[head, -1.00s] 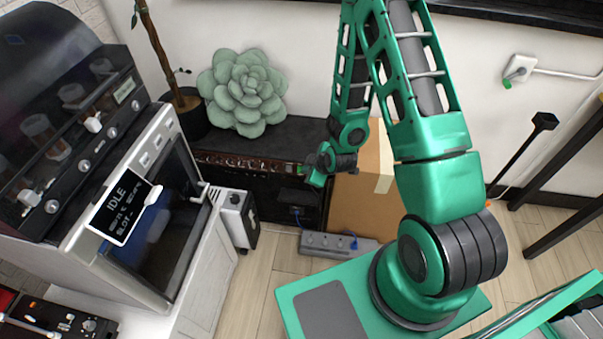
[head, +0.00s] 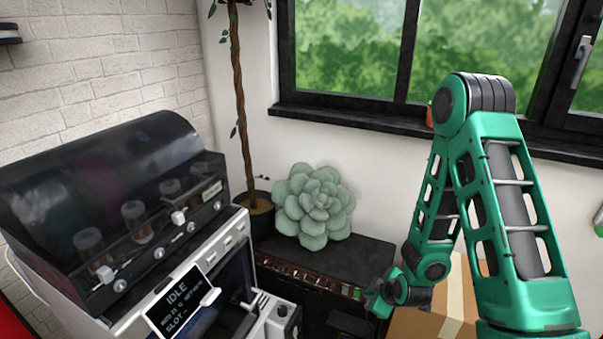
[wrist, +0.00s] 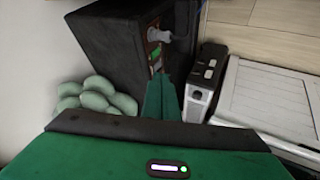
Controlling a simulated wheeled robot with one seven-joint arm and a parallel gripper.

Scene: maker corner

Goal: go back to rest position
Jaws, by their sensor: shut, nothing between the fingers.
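My gripper (head: 381,297) is at the end of my green arm, low and right of centre in the head view, in front of the black bench. In the wrist view my gripper (wrist: 161,97) shows as two green fingers pressed together with nothing between them. My arm is folded, with its elbow high in front of the window and its forearm reaching down.
A black bench (head: 350,252) carries a pale green succulent (head: 313,205). A machine with a screen reading IDLE (head: 180,300) stands at the left. A cardboard box (head: 440,312) is behind my arm. A window (head: 350,50) is above.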

